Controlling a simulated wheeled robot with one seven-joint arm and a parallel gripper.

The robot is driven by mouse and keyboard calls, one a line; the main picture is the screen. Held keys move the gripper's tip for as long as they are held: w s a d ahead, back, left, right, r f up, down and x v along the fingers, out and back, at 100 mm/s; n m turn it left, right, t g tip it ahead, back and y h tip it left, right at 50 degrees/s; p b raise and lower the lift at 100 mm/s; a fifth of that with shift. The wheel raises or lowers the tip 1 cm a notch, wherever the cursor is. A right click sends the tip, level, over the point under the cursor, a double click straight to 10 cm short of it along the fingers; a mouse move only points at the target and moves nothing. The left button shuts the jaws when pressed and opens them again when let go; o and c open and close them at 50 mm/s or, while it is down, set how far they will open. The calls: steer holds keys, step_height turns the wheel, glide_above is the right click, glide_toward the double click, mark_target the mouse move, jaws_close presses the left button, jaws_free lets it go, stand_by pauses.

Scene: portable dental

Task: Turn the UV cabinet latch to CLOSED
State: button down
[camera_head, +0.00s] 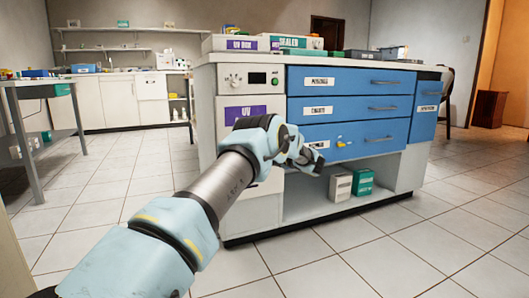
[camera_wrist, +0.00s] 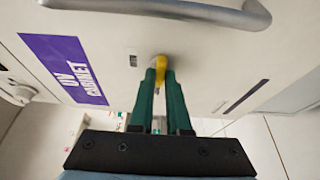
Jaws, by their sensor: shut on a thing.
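The UV cabinet is a white front with a purple label (camera_wrist: 66,68) reading UV CABINET in the wrist view. In the head view its purple-labelled front (camera_head: 245,113) is partly hidden behind my arm. The latch (camera_wrist: 161,62) is a small yellow knob on the white door (camera_wrist: 215,60). My gripper (camera_wrist: 161,76) has green fingers that are shut on the yellow latch, with part of it showing between and above their tips. The latch's exact angle and any CLOSED mark cannot be read. In the head view the latch and my fingertips are hidden.
A grey bar handle (camera_wrist: 215,14) crosses the door near the latch in the wrist view. Boxes (camera_head: 361,182) sit on the low shelf. The tiled floor (camera_head: 400,245) in front is clear.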

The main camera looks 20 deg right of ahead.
steer(key=c, duration=0.9)
jaws_free()
steer(key=shift+p+v, duration=1.85)
steer(key=shift+v, duration=3.55)
